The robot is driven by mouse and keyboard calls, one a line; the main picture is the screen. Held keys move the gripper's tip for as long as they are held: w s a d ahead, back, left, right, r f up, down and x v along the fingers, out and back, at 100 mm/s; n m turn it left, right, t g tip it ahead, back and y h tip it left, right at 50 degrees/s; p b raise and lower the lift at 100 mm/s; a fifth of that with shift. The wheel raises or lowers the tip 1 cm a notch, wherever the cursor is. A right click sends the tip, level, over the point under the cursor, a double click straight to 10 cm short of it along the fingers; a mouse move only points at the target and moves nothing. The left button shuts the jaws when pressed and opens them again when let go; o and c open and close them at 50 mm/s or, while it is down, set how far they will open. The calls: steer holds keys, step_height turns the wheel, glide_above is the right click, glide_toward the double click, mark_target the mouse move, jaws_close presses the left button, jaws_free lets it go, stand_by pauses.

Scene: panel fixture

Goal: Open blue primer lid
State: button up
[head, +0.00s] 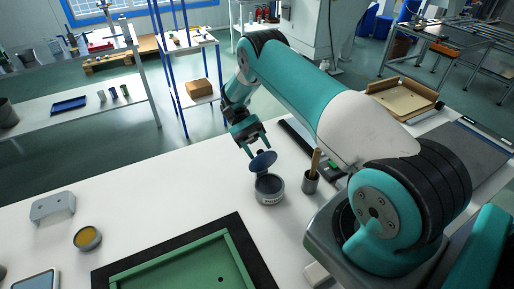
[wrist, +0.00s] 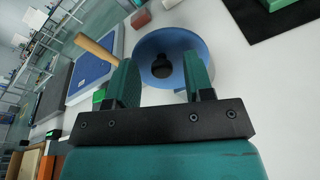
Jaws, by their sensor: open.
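The blue lid (head: 263,160) is a round disc, tilted and raised above the grey primer can (head: 269,190), whose open top shows. A dark piece shows between lid and can; I cannot tell whether it joins them. My gripper (head: 257,150) is open just above the lid. In the wrist view the lid (wrist: 150,47) lies beyond and between the two fingertips of my gripper (wrist: 160,72), with a dark knob (wrist: 162,66) at its middle. The right finger overlaps the lid's edge in the picture; contact cannot be told.
A cup with a wooden handle (head: 311,179) stands close right of the can. A green tray (head: 180,262) on a black mat lies in front. A yellow-filled pot (head: 88,238) and a grey bracket (head: 52,207) stand left. The white table left of the can is clear.

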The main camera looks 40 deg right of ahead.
step_height(320, 180, up, 20)
steer(key=p, duration=1.2)
steer(key=shift+f+p, duration=0.2)
steer(key=shift+p, duration=0.2)
